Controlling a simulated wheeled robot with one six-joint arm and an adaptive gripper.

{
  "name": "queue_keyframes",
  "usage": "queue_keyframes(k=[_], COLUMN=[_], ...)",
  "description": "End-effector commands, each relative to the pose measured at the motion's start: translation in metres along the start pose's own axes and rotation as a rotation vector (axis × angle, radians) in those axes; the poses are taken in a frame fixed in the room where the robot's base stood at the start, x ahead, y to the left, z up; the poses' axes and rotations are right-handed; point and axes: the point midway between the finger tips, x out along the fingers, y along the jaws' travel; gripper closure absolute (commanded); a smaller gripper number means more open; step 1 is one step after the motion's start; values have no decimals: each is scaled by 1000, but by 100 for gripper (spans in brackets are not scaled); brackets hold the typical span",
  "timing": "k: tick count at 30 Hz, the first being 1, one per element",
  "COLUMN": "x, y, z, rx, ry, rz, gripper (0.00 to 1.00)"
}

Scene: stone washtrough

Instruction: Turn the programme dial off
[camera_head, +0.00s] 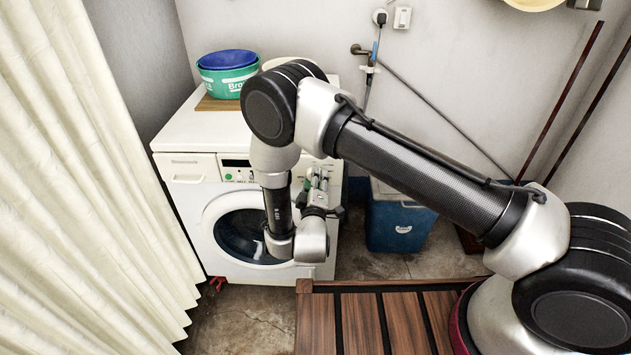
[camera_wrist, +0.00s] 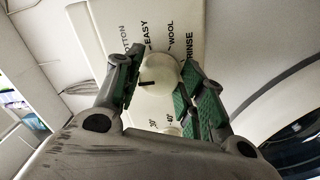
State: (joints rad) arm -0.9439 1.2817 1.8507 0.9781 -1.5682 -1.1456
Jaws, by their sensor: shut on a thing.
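The programme dial (camera_wrist: 158,76) is a round, cream knob with a dark pointer mark, on the washing machine's front panel in the wrist view. Printed labels stand around it, among them EASY, WOOL and RINSE. My gripper (camera_wrist: 160,86) is shut on the dial, with one green-padded finger on each side of it. In the head view my gripper (camera_head: 318,180) is at the upper right of the white washing machine (camera_head: 190,195). There my arm and gripper hide the dial.
A teal tub and a blue basin (camera_head: 228,60) sit on top of the machine. The round door (camera_head: 245,237) is below the panel. A blue box (camera_head: 400,228) stands to the right. A cream curtain (camera_head: 80,180) hangs at left. A slatted wooden surface (camera_head: 375,318) is in front.

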Motion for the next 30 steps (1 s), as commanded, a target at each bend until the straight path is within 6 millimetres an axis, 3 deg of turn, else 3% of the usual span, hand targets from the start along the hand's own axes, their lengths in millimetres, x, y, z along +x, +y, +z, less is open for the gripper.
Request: queue_keyframes(k=[5, 6, 9, 10, 20, 30], x=[0, 0, 0, 0, -3, -56], y=[0, 0, 0, 0, 0, -1], z=[0, 0, 0, 0, 0, -1], rx=[-1, 0, 0, 0, 0, -1], ry=[1, 1, 1, 1, 1, 3], rz=[0, -1, 0, 0, -1, -3], gripper=[84, 58, 40, 39, 39, 39])
